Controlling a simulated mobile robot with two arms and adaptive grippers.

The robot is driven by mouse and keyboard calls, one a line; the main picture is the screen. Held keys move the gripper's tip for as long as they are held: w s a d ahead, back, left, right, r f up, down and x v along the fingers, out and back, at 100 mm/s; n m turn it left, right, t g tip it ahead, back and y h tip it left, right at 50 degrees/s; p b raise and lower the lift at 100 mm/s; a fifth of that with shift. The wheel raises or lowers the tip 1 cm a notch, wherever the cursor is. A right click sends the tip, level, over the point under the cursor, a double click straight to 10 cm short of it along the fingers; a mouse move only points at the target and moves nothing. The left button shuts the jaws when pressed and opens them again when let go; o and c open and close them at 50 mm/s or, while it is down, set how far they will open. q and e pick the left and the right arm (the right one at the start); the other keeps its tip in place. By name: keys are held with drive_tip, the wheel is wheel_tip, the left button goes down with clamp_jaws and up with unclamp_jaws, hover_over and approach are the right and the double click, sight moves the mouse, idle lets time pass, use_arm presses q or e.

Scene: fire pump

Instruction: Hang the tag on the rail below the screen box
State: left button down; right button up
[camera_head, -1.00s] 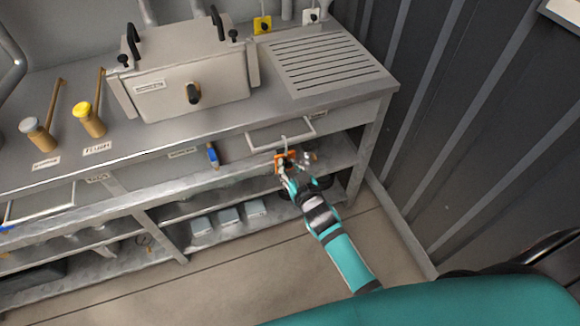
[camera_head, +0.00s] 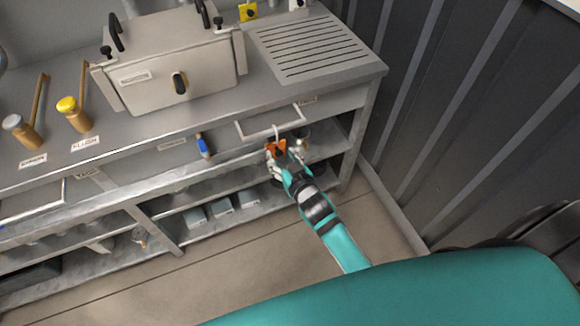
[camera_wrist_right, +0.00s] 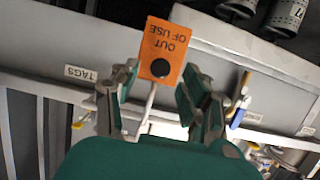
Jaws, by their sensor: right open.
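The orange tag (camera_wrist_right: 163,50) reads "OUT OF USE" and has a dark round spot and a white hook. It appears upside down between the spread fingers of my right gripper (camera_wrist_right: 160,100) in the right wrist view. In the head view the tag (camera_head: 276,147) is at the bench front, with its white hook against a pale rectangular frame (camera_head: 270,123). I cannot tell whether the hook rests on a rail. My right gripper (camera_head: 283,158) is open around the tag. The grey screen box (camera_head: 165,72) stands on the bench, left of the tag. My left gripper is out of view.
A blue item (camera_head: 204,146) hangs at the bench front, left of my gripper. Lower shelves hold grey boxes (camera_head: 221,206). A ribbed dark wall (camera_head: 425,120) bounds the right.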

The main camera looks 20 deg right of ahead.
drive_tip(key=v, duration=1.1)
drive_tip(key=s+f+g+p, duration=0.15)
drive_tip(key=s+f, duration=0.25)
drive_tip(key=f, duration=0.4)
drive_tip(key=s+f+n+g, duration=0.1)
drive_tip(key=s+f+g, duration=0.25)
drive_tip(key=f, duration=0.55)
drive_tip(key=s+f+g+p, duration=0.15)
drive_tip(key=s+f, duration=0.25)
drive_tip(key=f, duration=0.4)
drive_tip(key=s+d+f+g, duration=0.2)
drive_tip(key=s+f, duration=0.2)
drive_tip(key=s, duration=0.4)
drive_tip(key=s+d+f+g+p, duration=0.1)
drive_tip(key=s+f, duration=0.3)
drive_tip(key=s, duration=0.4)
drive_tip(key=s+d+f+g+p, duration=0.1)
drive_tip(key=s+d+f+g, duration=0.2)
drive_tip(key=s, duration=0.5)
drive_tip(key=shift+f+n+g+h, duration=0.35)
drive_tip(key=shift+f+g, duration=0.2)
drive_tip(key=shift+f, duration=0.4)
drive_tip(key=shift+a, duration=0.1)
